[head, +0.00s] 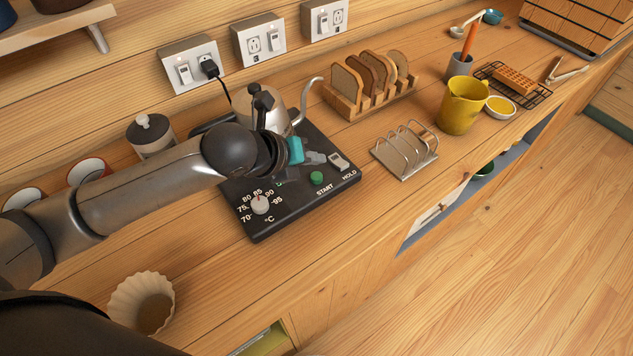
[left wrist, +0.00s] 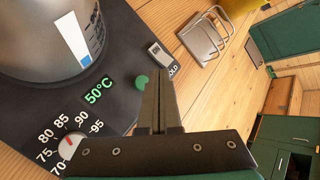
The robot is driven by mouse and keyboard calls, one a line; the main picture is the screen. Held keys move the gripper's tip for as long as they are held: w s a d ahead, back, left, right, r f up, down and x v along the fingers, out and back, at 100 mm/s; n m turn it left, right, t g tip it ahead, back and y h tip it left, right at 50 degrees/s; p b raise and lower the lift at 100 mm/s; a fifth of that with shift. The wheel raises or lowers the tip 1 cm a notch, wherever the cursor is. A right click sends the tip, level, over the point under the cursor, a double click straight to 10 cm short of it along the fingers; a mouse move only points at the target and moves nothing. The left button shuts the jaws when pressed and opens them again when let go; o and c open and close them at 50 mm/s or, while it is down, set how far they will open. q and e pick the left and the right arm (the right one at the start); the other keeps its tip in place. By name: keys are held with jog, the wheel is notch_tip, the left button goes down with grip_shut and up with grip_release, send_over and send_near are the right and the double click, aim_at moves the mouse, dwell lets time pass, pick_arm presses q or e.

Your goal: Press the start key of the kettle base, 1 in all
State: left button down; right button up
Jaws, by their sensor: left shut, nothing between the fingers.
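The black kettle base (head: 285,211) lies on the wooden counter, with a silver kettle (head: 275,112) on its rear part. Its green round start key (head: 316,178) is labelled START. It also shows in the left wrist view (left wrist: 140,82), just left of my fingers and partly beside them. My left gripper (head: 318,158) is shut and empty, above the base and behind the start key in the head view. In the wrist view the shut fingers (left wrist: 159,75) point toward the key area. Contact with the key cannot be told. My right gripper is not in view.
The base carries a temperature dial (head: 260,204), a HOLD switch (head: 338,161) and a display reading 50°C (left wrist: 98,91). A metal rack (head: 405,150), a toast holder (head: 365,99) and a yellow jug (head: 462,104) stand right. A fluted cup (head: 142,300) stands front left.

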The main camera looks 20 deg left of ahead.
aim_at(321, 173)
pick_arm(q)
notch_tip(321, 173, down, 2)
jog(key=shift+f+b, duration=0.15)
jog(key=shift+b, duration=0.15)
jog(key=shift+f, duration=0.15)
dwell(1.8)
jog(key=shift+f, duration=0.25)
jog(key=shift+f, duration=0.5)
dwell(0.8)
jog(key=shift+r+p, duration=0.9)
jog(key=shift+p, duration=0.2)
jog(key=shift+r, duration=0.1)
